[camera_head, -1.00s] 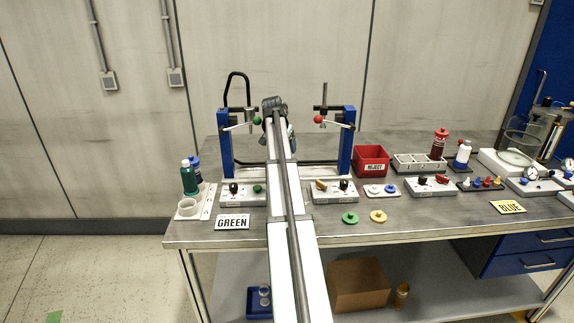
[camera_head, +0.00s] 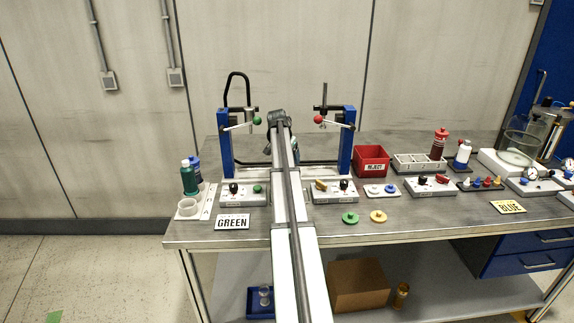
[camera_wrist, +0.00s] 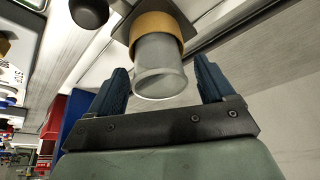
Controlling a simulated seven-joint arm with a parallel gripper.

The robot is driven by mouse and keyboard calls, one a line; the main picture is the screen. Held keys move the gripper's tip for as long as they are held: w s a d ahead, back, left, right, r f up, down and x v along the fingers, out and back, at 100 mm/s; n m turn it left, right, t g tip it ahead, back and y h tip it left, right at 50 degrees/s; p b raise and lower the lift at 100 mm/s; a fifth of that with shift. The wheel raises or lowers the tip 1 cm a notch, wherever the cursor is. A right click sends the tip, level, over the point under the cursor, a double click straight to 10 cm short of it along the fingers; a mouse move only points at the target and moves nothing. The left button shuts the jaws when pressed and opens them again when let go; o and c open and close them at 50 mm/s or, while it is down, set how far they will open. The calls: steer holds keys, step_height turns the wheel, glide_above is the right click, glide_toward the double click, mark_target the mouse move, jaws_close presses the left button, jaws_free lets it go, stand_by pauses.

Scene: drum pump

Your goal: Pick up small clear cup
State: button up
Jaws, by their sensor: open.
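In the wrist view a small clear cup (camera_wrist: 160,82) shows between the two dark blue fingers of my gripper (camera_wrist: 160,64). One end of the cup meets a tan ring (camera_wrist: 152,24) on a dark square base. The fingers stand apart on either side of the cup, with a visible gap on each side, and the gripper is open. In the head view my own arm hides the fingers and this cup, at the back of the bench between the blue posts. Another clear vessel (camera_head: 264,296) stands in a blue tray on the lower shelf.
A blue post (camera_head: 346,142) and another (camera_head: 226,143) flank my arm, with green and red knobs close by. A red reject bin (camera_head: 372,161) stands to the right. Control boxes (camera_head: 335,193) sit in front.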

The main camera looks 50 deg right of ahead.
steer(key=c, duration=1.1)
steer(key=shift+r, duration=0.1)
